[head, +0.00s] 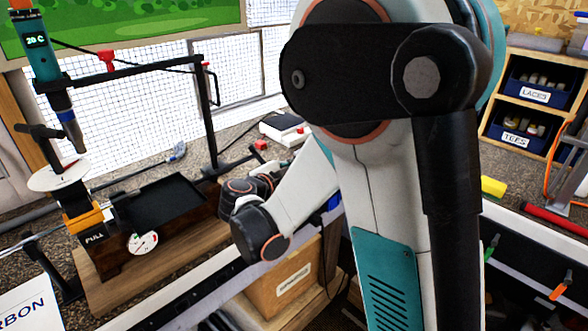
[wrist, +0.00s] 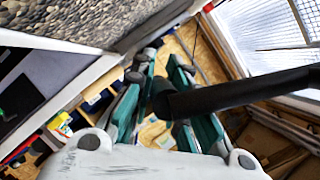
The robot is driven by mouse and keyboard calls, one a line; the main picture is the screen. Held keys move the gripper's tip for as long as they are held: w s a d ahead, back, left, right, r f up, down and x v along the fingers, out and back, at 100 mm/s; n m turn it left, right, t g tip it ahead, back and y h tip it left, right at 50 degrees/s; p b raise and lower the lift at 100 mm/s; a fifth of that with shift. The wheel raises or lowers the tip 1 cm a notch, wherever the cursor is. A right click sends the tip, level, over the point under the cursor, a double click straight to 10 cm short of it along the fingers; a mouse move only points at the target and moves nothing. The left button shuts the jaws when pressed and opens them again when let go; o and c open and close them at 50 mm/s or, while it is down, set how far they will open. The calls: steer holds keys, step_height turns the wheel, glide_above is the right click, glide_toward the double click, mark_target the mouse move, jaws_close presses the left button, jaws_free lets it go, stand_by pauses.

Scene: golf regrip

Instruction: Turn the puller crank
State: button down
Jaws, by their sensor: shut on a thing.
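The puller (head: 88,218) stands on the bench at the left of the head view, with an orange block marked PULL, a round dial (head: 142,243) and a dark tray (head: 165,203). My arm reaches down to the right end of the puller, and its wrist hides my gripper and most of the crank there. In the wrist view a black bar, seemingly the crank handle (wrist: 235,93), comes in from the right, its blunt end between the teal fingers of my gripper (wrist: 163,70). The gripper is shut on it. The exact contact is partly hidden.
A teal tool (head: 42,58) with a display stands above the puller at the far left. A black rod frame (head: 120,72) rises behind it. A cardboard box (head: 283,285) sits below my wrist. Shelf bins (head: 535,95) are at the right.

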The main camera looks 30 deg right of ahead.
steer(key=c, duration=1.6)
jaws_free()
steer(key=shift+o, duration=0.2)
steer(key=v, duration=1.2)
steer(key=shift+f, duration=0.15)
